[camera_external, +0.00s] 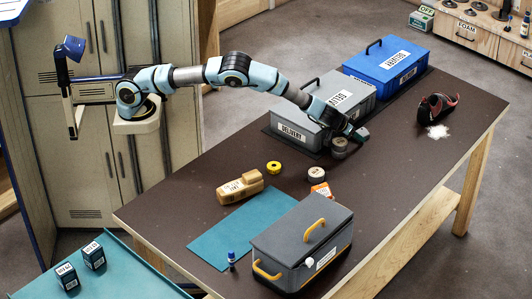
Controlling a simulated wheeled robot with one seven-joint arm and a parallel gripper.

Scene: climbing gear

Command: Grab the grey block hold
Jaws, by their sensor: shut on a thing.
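My arm reaches in from the left, across the dark table, with its wrist in front of the grey delivery box. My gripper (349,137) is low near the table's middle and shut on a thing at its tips. A small grey-brown piece (339,149) shows right at the fingers and appears to be the grey block hold. The fingers partly hide its upper side, and I cannot tell whether it touches the table. A dark green part shows just right of the fingers, too small to make out.
A labelled round piece (316,174), a yellow roll (273,168) and an orange-white item (321,189) lie nearby. The grey delivery box (293,136) and blue box (385,70) stand behind. A dark grey toolbox (300,245) stands in front.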

